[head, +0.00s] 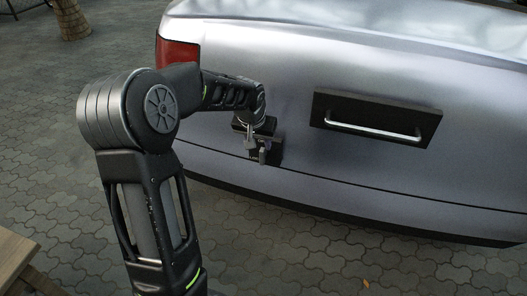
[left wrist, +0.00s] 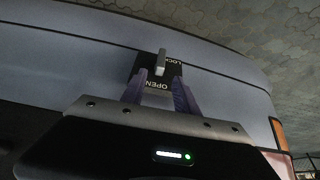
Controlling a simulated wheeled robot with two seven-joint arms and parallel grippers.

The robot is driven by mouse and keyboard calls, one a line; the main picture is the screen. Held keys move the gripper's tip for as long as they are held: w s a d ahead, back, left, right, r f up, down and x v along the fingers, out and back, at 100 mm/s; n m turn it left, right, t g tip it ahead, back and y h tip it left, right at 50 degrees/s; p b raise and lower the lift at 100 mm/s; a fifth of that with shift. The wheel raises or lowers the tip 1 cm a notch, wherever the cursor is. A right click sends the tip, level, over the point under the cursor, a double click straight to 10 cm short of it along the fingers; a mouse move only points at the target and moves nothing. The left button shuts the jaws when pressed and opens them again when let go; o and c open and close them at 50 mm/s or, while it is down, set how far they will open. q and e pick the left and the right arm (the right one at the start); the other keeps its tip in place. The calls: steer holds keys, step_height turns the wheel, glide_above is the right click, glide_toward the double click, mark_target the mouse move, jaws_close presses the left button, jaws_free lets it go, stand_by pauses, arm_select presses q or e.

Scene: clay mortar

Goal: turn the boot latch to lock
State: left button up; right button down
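The boot latch is a small dark plate (left wrist: 175,67) on the car's silver boot lid, with a pale upright lever (left wrist: 161,62). In the head view the plate (head: 276,153) is partly hidden by my left gripper (head: 257,150). In the left wrist view my left gripper (left wrist: 160,82) has its two fingers apart, one on each side of the line to the lever. I see no finger clearly touching the lever. My right gripper is out of view.
A dark recess with a silver handle bar (head: 375,131) is on the boot lid to the right of the latch. A red tail light (head: 178,53) is at the car's left corner. A wooden table edge (head: 15,258) is at lower left. Paving around the car is open.

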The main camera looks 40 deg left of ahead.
mark_target(262, 150)
arm_select(q)
steer(key=b+x, duration=0.1)
steer(key=x, duration=0.6)
steer(key=shift+w+f, duration=0.1)
steer(key=shift+f, duration=0.05)
jaws_close()
stand_by(0.4)
